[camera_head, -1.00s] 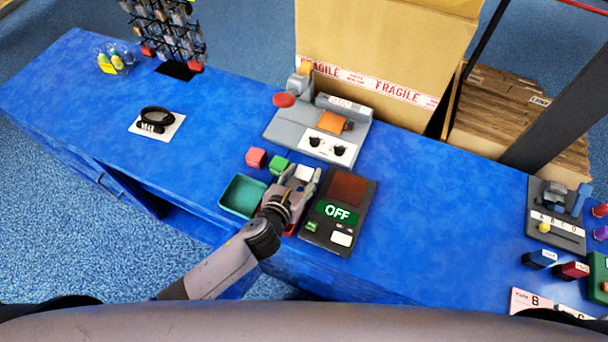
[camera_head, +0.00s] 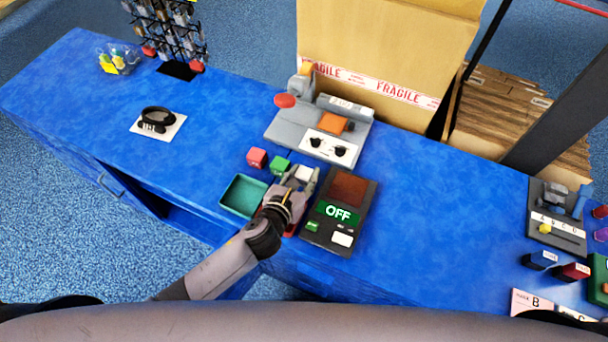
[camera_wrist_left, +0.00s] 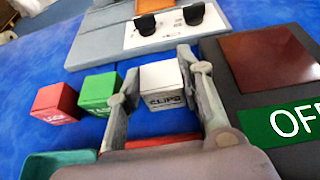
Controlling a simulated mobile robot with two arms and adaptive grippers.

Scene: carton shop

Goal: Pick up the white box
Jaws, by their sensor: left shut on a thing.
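The white box (camera_wrist_left: 163,86) is a small cube with dark lettering on its front. It stands between the fingers of my left gripper (camera_wrist_left: 160,92) in the left wrist view, and the gripper is shut on it. In the head view the white box (camera_head: 303,173) shows at the tips of my left gripper (camera_head: 301,181), partly hidden by the fingers. It is at or close to the blue counter; I cannot tell whether it is lifted. My right gripper is not in view.
A green box (camera_head: 279,165) and a red box (camera_head: 257,158) stand left of the white box. A green tray (camera_head: 228,207) lies in front of them. A dark device reading OFF (camera_head: 322,238) is close on the right. A grey machine (camera_head: 286,126) stands behind.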

